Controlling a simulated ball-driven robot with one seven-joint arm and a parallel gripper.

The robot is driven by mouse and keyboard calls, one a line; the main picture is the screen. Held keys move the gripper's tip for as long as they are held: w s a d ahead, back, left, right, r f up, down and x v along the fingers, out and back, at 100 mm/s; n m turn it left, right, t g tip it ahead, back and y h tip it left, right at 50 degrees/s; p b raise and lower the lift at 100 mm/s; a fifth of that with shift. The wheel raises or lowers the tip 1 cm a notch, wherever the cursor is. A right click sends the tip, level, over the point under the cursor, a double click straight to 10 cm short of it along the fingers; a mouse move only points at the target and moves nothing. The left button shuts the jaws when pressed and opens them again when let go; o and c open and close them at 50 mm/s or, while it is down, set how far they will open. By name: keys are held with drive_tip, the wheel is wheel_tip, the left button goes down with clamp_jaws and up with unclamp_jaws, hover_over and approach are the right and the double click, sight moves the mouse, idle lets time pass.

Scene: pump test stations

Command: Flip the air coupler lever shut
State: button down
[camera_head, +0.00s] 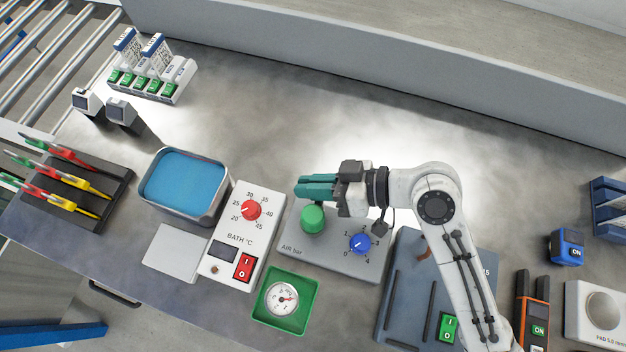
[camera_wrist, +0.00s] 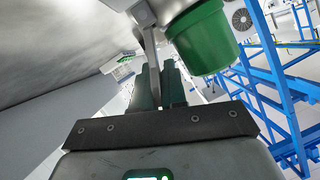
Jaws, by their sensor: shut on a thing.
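The grey air station (camera_head: 337,256), marked AIR bar, carries a green cylindrical coupler (camera_head: 312,220) and a blue dial knob (camera_head: 360,243). My gripper (camera_head: 300,187) reaches in from the right, its teal fingers just behind the green coupler in the head view. In the wrist view, the fingers (camera_wrist: 157,82) are closed around a grey metal lever (camera_wrist: 149,45). The lever runs up from between the fingers toward a grey bracket. The green coupler (camera_wrist: 201,38) is right beside it, to the right. The lever is hidden behind my gripper in the head view.
A bath controller (camera_head: 241,225) with a red knob stands just left of the air station. A green tray with a gauge (camera_head: 285,298) lies in front. A blue-grey fixture (camera_head: 405,300) is under my arm. The bench behind my gripper is clear.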

drive_tip(key=shift+s+f, duration=0.1)
drive_tip(key=shift+f, duration=0.05)
drive_tip(key=c, duration=1.3)
unclamp_jaws()
drive_tip(key=shift+o, duration=0.2)
